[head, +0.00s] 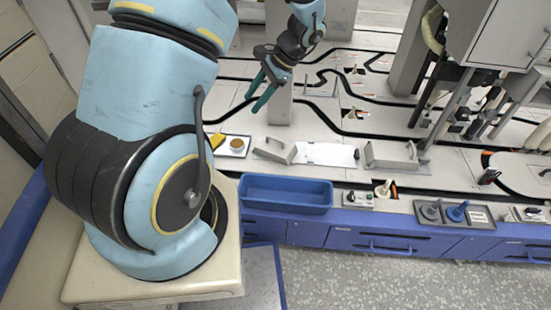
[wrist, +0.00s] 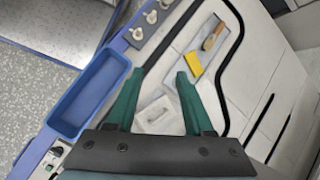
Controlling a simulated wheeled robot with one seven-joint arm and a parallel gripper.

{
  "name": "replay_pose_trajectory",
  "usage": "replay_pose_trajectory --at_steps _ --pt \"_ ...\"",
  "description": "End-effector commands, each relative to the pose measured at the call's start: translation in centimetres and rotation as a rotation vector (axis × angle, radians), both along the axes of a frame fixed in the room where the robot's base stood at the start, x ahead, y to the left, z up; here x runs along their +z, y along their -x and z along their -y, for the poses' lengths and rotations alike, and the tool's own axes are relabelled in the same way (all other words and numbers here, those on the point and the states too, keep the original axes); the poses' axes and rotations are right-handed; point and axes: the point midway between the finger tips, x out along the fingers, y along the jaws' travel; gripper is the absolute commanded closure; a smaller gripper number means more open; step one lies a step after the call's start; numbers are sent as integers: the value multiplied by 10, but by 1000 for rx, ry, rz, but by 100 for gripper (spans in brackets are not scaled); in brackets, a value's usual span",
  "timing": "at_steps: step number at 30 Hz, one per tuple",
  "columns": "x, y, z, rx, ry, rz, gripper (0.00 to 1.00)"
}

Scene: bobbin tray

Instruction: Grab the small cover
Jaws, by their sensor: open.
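The small cover (head: 275,151) is a pale grey plate with a raised bar handle. It lies on the worktop behind the blue bin in the head view. A pale plate with a handle, which looks like this cover (wrist: 156,115), shows between my fingers in the wrist view. My gripper (head: 253,97) has two green fingers, spread apart and empty, and hangs above the worktop. It also shows in the wrist view (wrist: 161,74). A larger similar cover (head: 395,155) lies farther right, past a white sheet.
A blue bin (head: 287,207) stands at the worktop's front edge.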

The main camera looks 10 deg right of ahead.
Motion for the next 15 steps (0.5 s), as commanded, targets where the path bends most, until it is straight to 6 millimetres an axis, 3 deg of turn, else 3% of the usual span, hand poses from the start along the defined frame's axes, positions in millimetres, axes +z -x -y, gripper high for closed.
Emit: replay_pose_trajectory --at_steps 1,6,12,15 --pt "-40 -7 13 -77 -55 -14 48" --pt "-118 -32 54 -328 -251 -25 48" --pt "-199 -49 108 -593 -470 4 48" --pt "-224 -53 130 -685 -549 26 48"
